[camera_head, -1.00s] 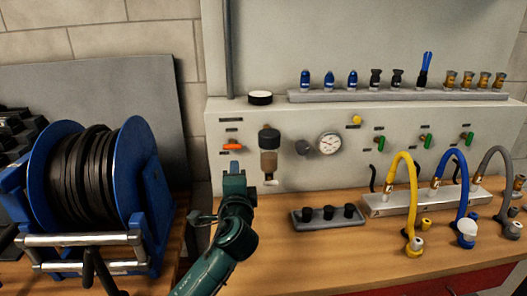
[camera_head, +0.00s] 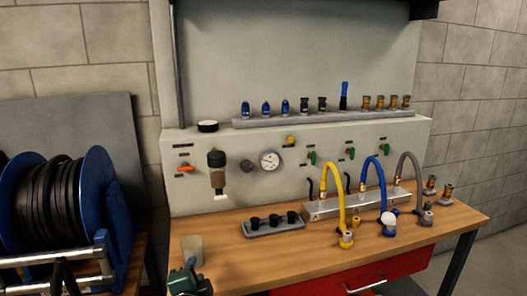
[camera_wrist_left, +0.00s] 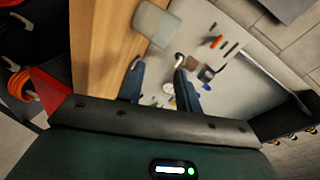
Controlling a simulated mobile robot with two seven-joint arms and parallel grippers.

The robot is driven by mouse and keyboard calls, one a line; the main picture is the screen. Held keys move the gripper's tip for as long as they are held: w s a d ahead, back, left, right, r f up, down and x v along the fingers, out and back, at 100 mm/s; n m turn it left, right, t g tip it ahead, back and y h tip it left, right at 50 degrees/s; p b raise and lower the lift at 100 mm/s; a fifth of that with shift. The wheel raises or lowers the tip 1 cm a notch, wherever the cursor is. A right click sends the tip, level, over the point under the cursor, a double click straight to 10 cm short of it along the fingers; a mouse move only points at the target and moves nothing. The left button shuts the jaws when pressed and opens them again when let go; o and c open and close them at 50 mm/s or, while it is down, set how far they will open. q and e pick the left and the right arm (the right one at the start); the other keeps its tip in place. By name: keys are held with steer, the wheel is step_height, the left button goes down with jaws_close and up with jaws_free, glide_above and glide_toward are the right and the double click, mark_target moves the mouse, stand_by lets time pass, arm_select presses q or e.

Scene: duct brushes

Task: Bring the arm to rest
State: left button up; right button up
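My left arm (camera_head: 188,281) shows at the bottom edge of the head view, in front of the bench; its fingertips cannot be made out there. In the left wrist view, the two dark fingers of my left gripper (camera_wrist_left: 160,88) stand apart with nothing between them. A pale cup-like piece (camera_head: 192,249) stands on the bench just beyond the arm; it also shows near the top of the left wrist view (camera_wrist_left: 153,23), apart from the fingers. My right gripper is in neither view.
The wooden bench (camera_head: 262,262) carries a small tray with black pieces (camera_head: 273,226) and a manifold with yellow, blue and grey hoses (camera_head: 328,203). A blue hose reel (camera_head: 97,195) stands at left. A grey panel (camera_head: 330,135) with a gauge and valves rises behind.

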arm_select(q)
steer(key=s+f+n+g+h, duration=0.1)
steer(key=s+f+n, duration=0.2)
steer(key=s+f, duration=0.2)
steer(key=s+d+f+n+g+h, duration=0.1)
steer(key=s+f+n, duration=0.3)
steer(key=s, duration=0.8)
steer(key=s+f+n+g+h, duration=0.2)
steer(key=s+f+n+h, duration=0.1)
steer(key=s+f, duration=0.4)
steer(key=shift+s+d, duration=0.25)
steer(key=shift+s, duration=0.7)
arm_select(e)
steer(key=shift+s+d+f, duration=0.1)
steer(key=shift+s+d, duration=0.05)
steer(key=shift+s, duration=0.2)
arm_select(q)
steer(key=shift+f, duration=0.1)
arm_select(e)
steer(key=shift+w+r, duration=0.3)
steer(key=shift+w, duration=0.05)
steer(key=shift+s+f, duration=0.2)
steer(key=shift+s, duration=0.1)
